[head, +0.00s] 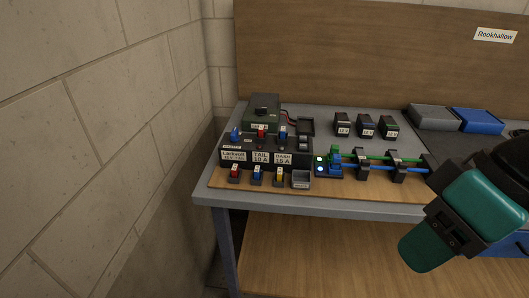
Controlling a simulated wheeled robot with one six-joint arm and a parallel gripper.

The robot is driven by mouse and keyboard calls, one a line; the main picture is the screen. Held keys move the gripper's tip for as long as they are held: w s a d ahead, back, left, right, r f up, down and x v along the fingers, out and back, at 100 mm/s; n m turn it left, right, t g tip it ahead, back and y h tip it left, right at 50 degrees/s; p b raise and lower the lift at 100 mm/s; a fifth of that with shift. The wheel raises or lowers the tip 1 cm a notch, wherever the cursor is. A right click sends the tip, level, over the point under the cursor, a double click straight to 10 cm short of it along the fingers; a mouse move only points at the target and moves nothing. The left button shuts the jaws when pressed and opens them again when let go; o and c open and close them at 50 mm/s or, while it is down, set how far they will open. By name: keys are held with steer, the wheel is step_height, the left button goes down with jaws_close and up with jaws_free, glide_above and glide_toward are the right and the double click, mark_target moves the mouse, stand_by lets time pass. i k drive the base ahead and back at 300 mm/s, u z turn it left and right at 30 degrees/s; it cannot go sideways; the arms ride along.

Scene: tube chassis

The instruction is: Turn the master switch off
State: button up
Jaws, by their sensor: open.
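A black switch and fuse box (265,158) stands at the left end of the workbench, with white labels on its front, two reading "TAIL 10 A" and "DASH 15 A". A blue knob or lever (235,133) sits at its top left, above a small label too small to read. A dark switch-like part (303,143) sits at its top right. I cannot tell for sure which is the master switch, or its position. Teal and black parts of my arm show at the right, apart from the box.
Several coloured fuses (257,175) and a small grey tray (301,179) lie before the box. A green unit (263,108) stands behind it. Green and blue tubes on black clamps (363,164) run right. A block wall (110,130) closes the left side.

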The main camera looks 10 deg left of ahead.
mark_target(234, 137)
steer(key=u, duration=1.6)
steer(key=i, duration=0.65)
steer(key=z, duration=1.55)
